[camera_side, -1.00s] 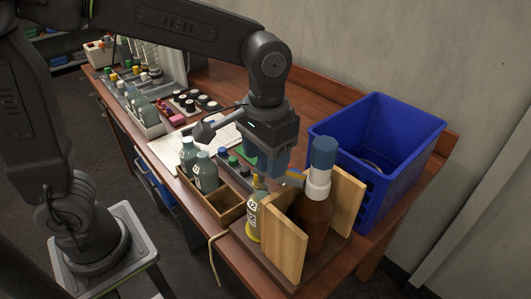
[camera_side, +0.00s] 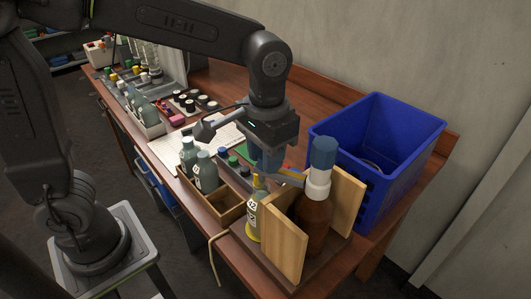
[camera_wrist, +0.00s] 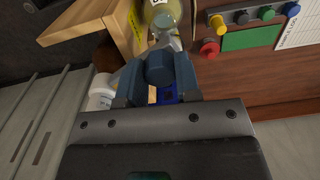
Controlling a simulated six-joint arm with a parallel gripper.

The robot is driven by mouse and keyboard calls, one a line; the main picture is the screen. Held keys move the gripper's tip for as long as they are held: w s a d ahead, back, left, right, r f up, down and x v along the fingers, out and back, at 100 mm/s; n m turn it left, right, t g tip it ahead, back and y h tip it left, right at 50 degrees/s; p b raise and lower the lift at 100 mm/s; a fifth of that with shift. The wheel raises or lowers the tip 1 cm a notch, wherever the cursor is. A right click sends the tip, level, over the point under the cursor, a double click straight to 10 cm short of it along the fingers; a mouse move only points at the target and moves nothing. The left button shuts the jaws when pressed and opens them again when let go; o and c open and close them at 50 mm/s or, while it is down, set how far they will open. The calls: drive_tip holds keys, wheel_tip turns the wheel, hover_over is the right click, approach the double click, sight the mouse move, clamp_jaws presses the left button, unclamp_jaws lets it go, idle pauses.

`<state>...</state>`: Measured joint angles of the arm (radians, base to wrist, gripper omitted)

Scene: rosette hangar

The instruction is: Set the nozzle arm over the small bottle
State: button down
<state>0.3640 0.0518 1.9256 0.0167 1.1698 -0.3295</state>
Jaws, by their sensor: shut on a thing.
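A large brown bottle (camera_side: 315,225) with a white collar and a blue top stands between two wooden boards. In the wrist view my gripper (camera_wrist: 158,82) is shut on a blue-grey knob-like part of the nozzle arm (camera_wrist: 160,67); the fingers hide part of the arm. The small bottle (camera_side: 256,218), pale with a yellow top and label, stands upright left of the brown bottle, below my gripper. It also shows in the wrist view (camera_wrist: 160,14), partly cut off.
The wooden boards (camera_side: 286,240) stand close around the brown bottle. A blue crate (camera_side: 420,135) is behind it. A wooden box (camera_side: 228,212) with grey-green bottles (camera_side: 205,173) is to the left. Colored caps and a white keyboard-like sheet lie beyond.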

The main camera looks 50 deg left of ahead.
drive_tip(key=w+m, duration=0.8)
drive_tip(key=m, duration=0.2)
idle(0.4)
drive_tip(key=shift+w, duration=0.15)
drive_tip(key=c, duration=0.8)
unclamp_jaws()
wheel_tip(320, 180, up, 14)
